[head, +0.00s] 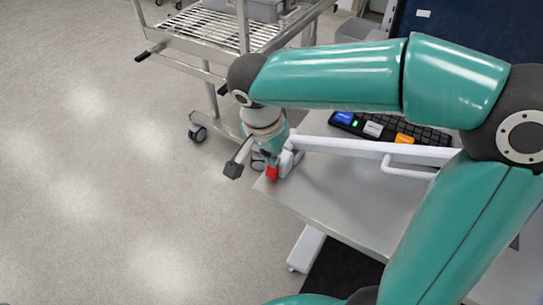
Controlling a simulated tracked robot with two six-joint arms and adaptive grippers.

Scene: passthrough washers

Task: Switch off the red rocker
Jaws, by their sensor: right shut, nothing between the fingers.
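A small red block (272,172) shows at the left corner of the grey tabletop, partly hidden by white parts; I cannot tell whether it is the red rocker or which way it is set. A black strip (388,134) on the table carries a blue piece (343,118), a small green light (355,124), a grey piece (373,129) and an orange piece (404,139). My right gripper (235,169) is shut and empty, its dark tip just left of the red block and apart from it in the picture. My left gripper is out of view.
A white bar (375,149) crosses above the grey table (345,200). A wheeled metal rack (212,38) stands at the back. The floor on the left is clear.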

